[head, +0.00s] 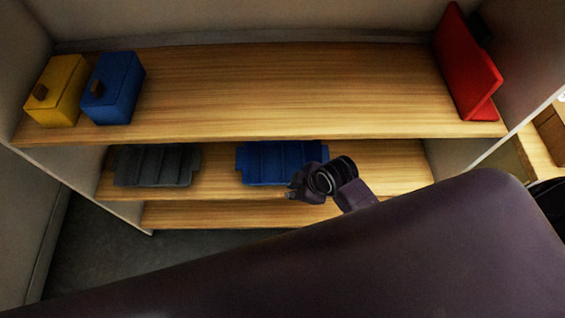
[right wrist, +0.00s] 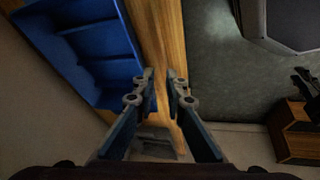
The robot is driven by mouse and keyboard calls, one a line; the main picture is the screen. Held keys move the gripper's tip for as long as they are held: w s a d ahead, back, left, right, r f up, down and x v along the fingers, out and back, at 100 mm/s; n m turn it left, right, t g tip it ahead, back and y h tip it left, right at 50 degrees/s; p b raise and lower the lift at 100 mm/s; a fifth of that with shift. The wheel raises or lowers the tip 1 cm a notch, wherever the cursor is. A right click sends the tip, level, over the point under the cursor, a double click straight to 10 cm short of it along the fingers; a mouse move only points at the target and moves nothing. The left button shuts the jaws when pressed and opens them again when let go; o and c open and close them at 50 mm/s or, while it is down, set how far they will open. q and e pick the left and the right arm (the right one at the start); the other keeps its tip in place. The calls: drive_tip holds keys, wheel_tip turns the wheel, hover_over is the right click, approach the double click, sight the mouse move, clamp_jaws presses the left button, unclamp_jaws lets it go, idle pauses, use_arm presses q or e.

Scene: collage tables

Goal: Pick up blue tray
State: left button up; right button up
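The blue tray (head: 270,160) lies on the middle shelf in the head view, with ridged compartments. Its front right part is partly hidden by my right gripper. In the right wrist view the tray (right wrist: 85,42) fills the upper left, its dividers showing. My right gripper (head: 291,190) is at the front right edge of the tray in the head view. In the right wrist view my right gripper (right wrist: 161,74) has its fingertips apart, with wood and nothing held between them. The left finger overlaps the tray's edge in the picture; contact cannot be told. My left gripper is not in view.
A dark grey tray (head: 155,166) lies left of the blue one. The top shelf (head: 280,95) holds a yellow box (head: 58,92), a blue box (head: 113,90) and a red folder-like object (head: 466,65). The shelf above overhangs the trays. My dark arm covers the lower right.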

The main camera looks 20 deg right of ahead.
sight(276, 184)
drive_tip(key=shift+w+a+f+n+y+b, duration=0.15)
drive_tip(key=shift+w+a+f+n, duration=0.4)
drive_tip(key=shift+w+f, duration=0.7)
drive_tip(key=shift+w+a+f+n+y+b, duration=0.15)
drive_tip(key=shift+w+a+f+n, duration=0.35)
drive_tip(key=shift+w+f, duration=0.7)
drive_tip(key=shift+w+a+f+n+b, duration=0.15)
drive_tip(key=shift+w+a+f+n, duration=0.4)
drive_tip(key=shift+w+f, duration=0.7)
drive_tip(key=shift+s+f, duration=0.25)
drive_tip(key=shift+s, duration=0.05)
clamp_jaws()
drive_tip(key=shift+r, duration=0.15)
